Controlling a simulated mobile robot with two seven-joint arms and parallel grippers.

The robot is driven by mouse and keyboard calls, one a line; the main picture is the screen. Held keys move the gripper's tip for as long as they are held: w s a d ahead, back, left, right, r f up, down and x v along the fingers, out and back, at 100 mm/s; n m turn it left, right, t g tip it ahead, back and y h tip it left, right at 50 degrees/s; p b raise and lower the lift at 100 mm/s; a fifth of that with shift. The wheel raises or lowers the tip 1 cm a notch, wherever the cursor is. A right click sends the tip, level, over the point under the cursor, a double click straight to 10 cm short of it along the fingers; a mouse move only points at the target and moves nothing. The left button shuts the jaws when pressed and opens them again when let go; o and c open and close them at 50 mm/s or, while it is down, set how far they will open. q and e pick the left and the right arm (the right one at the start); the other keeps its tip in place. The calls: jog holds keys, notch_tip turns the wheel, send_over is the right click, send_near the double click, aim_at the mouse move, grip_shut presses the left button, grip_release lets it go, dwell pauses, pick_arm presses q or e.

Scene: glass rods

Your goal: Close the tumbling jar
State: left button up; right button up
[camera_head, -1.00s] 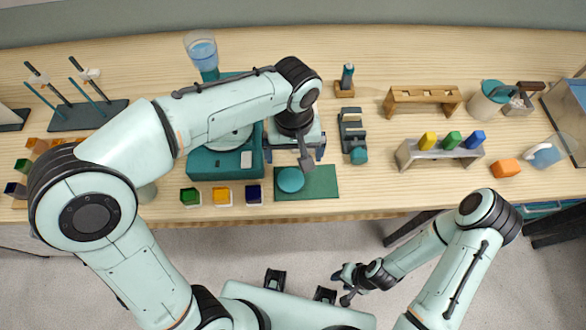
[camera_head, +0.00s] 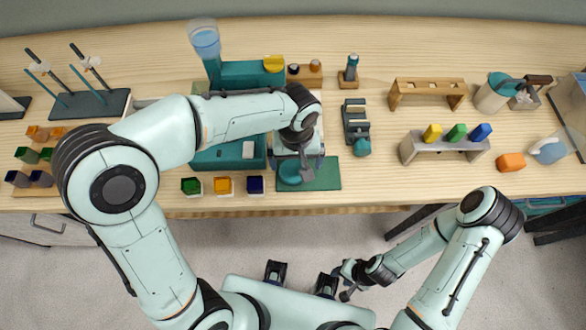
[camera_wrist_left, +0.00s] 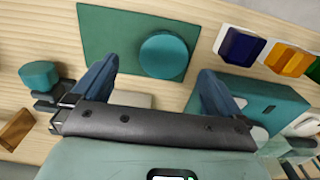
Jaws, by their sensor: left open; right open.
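A round teal lid (camera_head: 289,174) lies on a dark green mat (camera_head: 325,174) near the table's front edge. It also shows whole on the mat in the left wrist view (camera_wrist_left: 163,55). My left gripper (camera_head: 300,163) hangs over the mat and partly covers the lid in the head view. In the left wrist view its two blue fingers (camera_wrist_left: 157,68) are spread, with the lid beyond the gap and nothing held. I cannot make out the jar itself; my left arm hides part of the bench. My right gripper (camera_head: 351,281) is open and empty, off the table's front.
A teal machine (camera_head: 213,156) stands left of the mat, partly behind my left arm. Coloured blocks (camera_head: 222,186) line the front edge. A small vise-like tool (camera_head: 355,125) and a metal rack (camera_head: 445,148) stand to the right. Bare wood lies right of the mat.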

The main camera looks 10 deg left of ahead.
aim_at(293, 170)
pick_arm(q)
jog(key=f, duration=0.5)
jog(key=shift+w+a+f, duration=0.1)
jog(key=shift+w+a, duration=0.05)
jog(key=shift+a, duration=0.25)
jog(key=c, duration=1)
